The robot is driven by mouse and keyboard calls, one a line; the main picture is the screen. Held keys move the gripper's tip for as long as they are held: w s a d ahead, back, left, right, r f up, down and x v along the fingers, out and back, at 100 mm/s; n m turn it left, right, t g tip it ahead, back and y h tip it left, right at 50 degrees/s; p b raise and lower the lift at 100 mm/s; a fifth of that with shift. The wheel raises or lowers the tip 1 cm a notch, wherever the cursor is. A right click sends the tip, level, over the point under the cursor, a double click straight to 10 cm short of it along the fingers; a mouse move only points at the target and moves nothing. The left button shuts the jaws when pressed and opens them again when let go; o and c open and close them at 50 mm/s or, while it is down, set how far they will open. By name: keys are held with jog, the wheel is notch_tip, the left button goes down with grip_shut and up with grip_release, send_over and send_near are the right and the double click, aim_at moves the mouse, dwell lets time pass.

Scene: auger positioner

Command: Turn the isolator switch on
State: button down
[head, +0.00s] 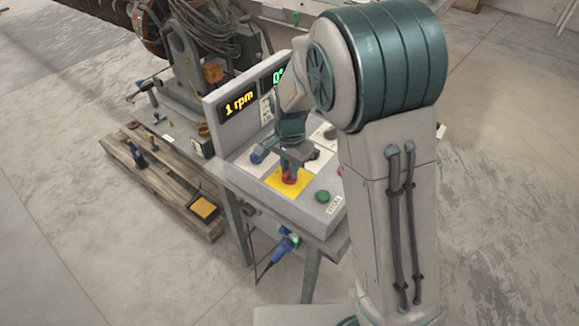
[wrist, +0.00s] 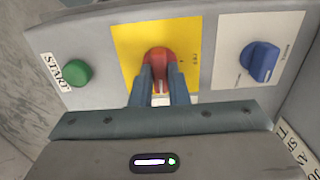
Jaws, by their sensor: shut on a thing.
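The isolator switch is a red rotary knob (wrist: 159,55) on a yellow plate (wrist: 127,40) of the sloped control panel. The fingers hide part of the knob. The small print on the plate is too small to read.
A green START button (wrist: 78,73) and a blue knob (wrist: 259,62) flank the yellow plate. A display (head: 239,104) reading "1 rpm" stands behind the panel. A wooden pallet (head: 165,185) lies on the floor at left. Open floor lies in front.

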jog(key=c, duration=1.4)
grip_release()
notch_tip(320, 180, up, 14)
jog(key=shift+b, duration=0.3)
jog(key=shift+f, duration=0.1)
jog(key=s+d+n+t, duration=0.1)
jog(key=s+d+n, duration=0.3)
jog(key=s+d, duration=0.3)
jog(key=s+d+n+t, duration=0.2)
jog(key=s+d, duration=0.4)
jog(key=s, duration=0.6)
jog(key=shift+d+f+n, duration=0.35)
jog(key=shift+f+n, duration=0.05)
jog(key=shift+n, duration=0.5)
